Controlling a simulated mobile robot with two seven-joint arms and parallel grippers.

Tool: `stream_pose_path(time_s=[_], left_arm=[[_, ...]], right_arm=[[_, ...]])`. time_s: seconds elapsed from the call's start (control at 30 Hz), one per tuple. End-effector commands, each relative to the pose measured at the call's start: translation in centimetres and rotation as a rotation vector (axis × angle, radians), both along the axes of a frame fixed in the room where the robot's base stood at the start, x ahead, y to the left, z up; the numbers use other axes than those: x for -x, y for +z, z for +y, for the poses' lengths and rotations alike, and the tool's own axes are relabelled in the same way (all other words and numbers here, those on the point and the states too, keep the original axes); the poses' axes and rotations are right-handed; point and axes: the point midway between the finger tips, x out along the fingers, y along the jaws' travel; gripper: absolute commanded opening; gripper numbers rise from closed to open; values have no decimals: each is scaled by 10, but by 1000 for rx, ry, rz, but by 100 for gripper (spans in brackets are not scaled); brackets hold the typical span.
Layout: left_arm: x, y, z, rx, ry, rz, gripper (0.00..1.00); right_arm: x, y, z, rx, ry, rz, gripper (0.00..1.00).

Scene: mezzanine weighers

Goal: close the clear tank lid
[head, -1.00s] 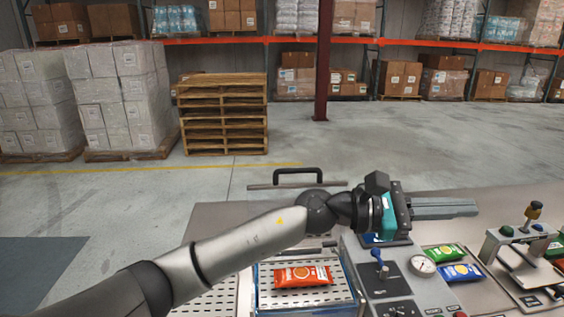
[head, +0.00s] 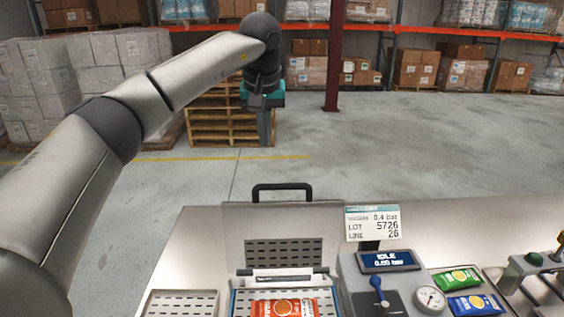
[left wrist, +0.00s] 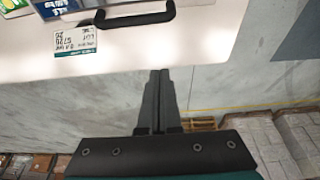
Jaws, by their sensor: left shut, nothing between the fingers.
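The clear tank lid (head: 236,222) stands raised at the back of the tank, with a black handle (head: 282,187) along its top edge. The handle also shows in the left wrist view (left wrist: 136,20). The open tank (head: 236,302) in front holds an orange packet (head: 285,307) on its tray. My left gripper (head: 266,143) is shut and empty, pointing down, above and beyond the handle in the head view. Its closed fingers (left wrist: 159,74) show apart from the handle in the left wrist view. My right gripper is not in view.
Right of the tank are a label sign (head: 372,222), a display (head: 388,261), a blue-knobbed lever (head: 378,288), a gauge (head: 430,299) and green (head: 456,279) and blue (head: 473,304) packets. Behind the bench is open floor, with a pallet stack (head: 222,128) farther back.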

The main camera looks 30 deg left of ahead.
Motion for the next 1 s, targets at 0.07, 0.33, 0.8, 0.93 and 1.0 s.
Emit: stream_pose_path(time_s=[0.07, 0.33, 0.8, 0.93, 1.0], left_arm=[[1, 1, 4, -6, 4, 2, 0], [-7, -31, 9, -7, 4, 6, 0], [-13, -93, 12, -6, 0, 1, 0], [-4, -92, 6, -6, 0, 2, 0], [0, -92, 4, -6, 1, 2, 0]], right_arm=[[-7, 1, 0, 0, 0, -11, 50], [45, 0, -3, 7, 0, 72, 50], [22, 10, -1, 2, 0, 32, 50], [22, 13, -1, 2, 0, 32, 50], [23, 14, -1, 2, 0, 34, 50]])
